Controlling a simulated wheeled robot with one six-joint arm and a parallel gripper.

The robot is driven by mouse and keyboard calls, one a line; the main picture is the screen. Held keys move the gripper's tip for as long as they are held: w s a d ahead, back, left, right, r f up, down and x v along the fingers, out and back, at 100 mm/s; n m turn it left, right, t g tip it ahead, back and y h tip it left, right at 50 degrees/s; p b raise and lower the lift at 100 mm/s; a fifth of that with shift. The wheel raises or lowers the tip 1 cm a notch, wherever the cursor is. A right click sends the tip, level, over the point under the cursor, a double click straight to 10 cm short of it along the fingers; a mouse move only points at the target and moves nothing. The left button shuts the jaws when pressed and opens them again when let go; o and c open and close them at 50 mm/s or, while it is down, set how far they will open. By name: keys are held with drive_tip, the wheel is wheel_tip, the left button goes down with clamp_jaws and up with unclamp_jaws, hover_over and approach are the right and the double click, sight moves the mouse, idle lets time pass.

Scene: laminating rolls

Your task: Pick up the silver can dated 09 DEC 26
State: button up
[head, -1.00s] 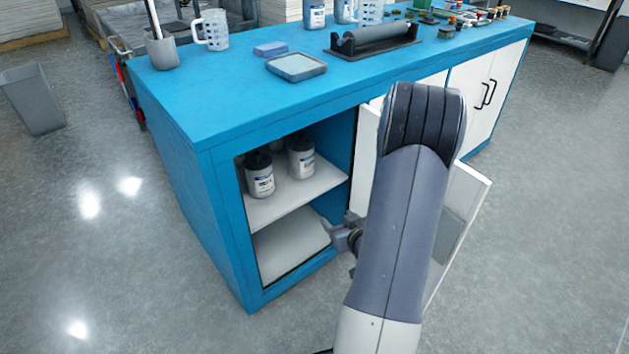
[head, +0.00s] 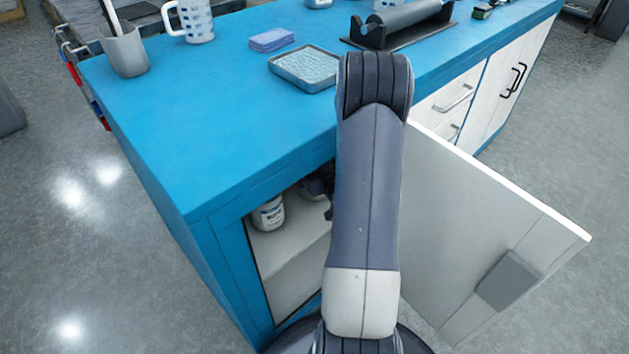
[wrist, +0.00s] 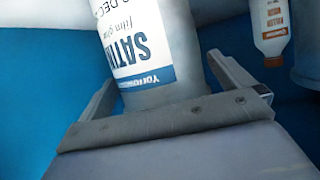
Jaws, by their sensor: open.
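In the wrist view a silver can (wrist: 185,40) with a white and blue label stands between the fingers of my open gripper (wrist: 162,72). Its label reads SATIN, upside down in this view. The date line is cut off, with DEC showing and the day and year not readable. The fingers are on either side of the can, and I cannot tell whether they touch it. In the head view one can (head: 268,214) stands on the cabinet's upper shelf. Another can (head: 314,187) behind it is partly hidden by my arm, which also mostly hides the gripper.
A small white bottle with an orange label (wrist: 270,27) and a grey container (wrist: 308,58) are right of the gripper. The blue cabinet's door (head: 480,225) is open, right of my arm. The blue top (head: 215,130) lies above the shelf opening.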

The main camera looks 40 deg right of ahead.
drive_tip(key=shift+c, duration=0.4)
drive_tip(key=c, duration=1.8)
drive_tip(key=shift+r, duration=0.1)
drive_tip(key=shift+c, duration=0.6)
